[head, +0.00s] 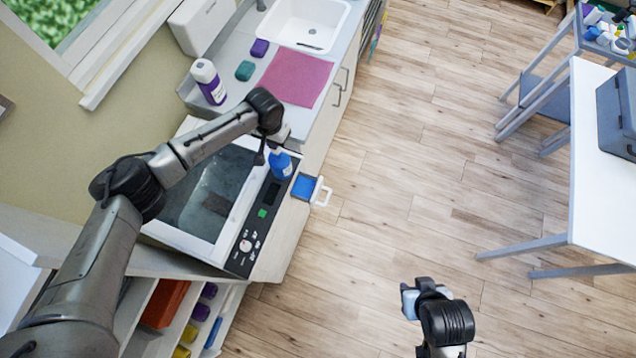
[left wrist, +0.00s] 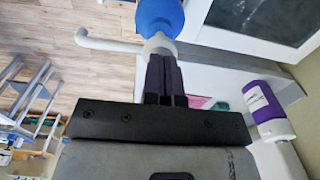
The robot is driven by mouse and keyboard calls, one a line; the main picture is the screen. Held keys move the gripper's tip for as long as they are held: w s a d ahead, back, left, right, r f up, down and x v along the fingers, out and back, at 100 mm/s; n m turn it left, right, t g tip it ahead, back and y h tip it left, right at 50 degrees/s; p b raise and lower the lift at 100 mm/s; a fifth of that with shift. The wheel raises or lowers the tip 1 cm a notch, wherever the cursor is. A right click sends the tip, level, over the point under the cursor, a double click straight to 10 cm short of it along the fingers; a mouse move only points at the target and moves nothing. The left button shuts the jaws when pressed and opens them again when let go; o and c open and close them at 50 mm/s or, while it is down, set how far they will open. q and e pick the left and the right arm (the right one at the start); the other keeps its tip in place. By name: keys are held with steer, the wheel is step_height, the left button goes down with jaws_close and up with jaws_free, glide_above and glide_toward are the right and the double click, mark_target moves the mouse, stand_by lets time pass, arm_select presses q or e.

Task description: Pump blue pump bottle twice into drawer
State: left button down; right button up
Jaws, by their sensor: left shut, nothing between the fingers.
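The blue pump bottle (head: 281,167) stands upright at the edge of the dark control panel in the head view. Its blue body (left wrist: 160,18) and white pump head (left wrist: 157,46) also show in the left wrist view, with a white spout pointing left. The drawer (head: 306,187) is pulled out beside the bottle, with a blue inside and a white loop handle. My left gripper (head: 272,150) is shut and empty at the pump head; its fingertips (left wrist: 160,58) seem to touch it or nearly so. My right gripper (head: 412,298) hangs over the floor, far from the bottle; its fingers are unclear.
The glass-topped appliance (head: 228,165) lies under my left arm. A white-capped purple bottle (head: 210,84), a pink mat (head: 293,78), small purple and teal blocks and a sink (head: 303,22) are behind. A white table (head: 598,150) stands at right. The floor between is clear.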

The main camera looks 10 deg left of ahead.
arm_select(q)
steer(key=shift+f+b, duration=0.4)
steer(key=shift+f, duration=0.7)
steer(key=shift+r, duration=0.1)
steer(key=shift+r+p, duration=1.4)
steer(key=shift+p, duration=0.35)
steer(key=shift+r+p, duration=0.4)
steer(key=shift+p, duration=0.05)
